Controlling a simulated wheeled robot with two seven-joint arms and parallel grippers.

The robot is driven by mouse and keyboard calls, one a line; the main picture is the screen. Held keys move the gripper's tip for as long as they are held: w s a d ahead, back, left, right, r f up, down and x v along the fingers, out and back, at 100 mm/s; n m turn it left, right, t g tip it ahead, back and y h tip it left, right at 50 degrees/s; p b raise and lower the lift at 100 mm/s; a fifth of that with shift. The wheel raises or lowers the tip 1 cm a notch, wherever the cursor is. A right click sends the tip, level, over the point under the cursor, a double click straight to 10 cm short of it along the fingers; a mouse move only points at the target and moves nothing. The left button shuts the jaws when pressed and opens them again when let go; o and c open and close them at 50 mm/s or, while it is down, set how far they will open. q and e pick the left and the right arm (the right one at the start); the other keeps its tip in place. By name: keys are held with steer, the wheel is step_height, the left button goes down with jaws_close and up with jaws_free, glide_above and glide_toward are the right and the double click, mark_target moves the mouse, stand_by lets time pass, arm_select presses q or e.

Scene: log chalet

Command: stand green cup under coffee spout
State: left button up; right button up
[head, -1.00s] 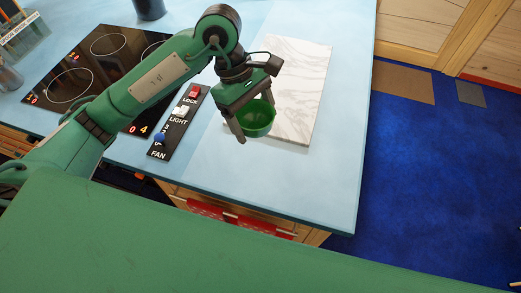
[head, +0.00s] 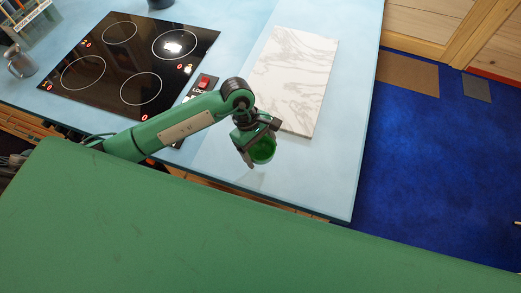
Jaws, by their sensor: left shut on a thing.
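The green cup (head: 262,150) is in the head view, held in my left gripper (head: 255,154) above the near part of the blue counter. My left gripper is shut on the cup, with a finger showing along its left side. The cup appears tilted, with its round side toward me; I cannot tell its exact angle. No coffee machine or spout shows in this view. My right gripper is out of view.
A marble board (head: 298,75) lies on the blue counter (head: 330,175). A black cooktop (head: 130,65) and a switch panel (head: 203,85) are to its left. A grey jug (head: 20,62) stands at far left. Blue floor (head: 420,170) is open at right.

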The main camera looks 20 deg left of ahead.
arm_select(q)
steer(key=shift+f, duration=1.3)
steer(key=shift+f, duration=0.2)
steer(key=o, duration=1.1)
steer(key=shift+r, duration=0.1)
steer(key=shift+c, duration=0.2)
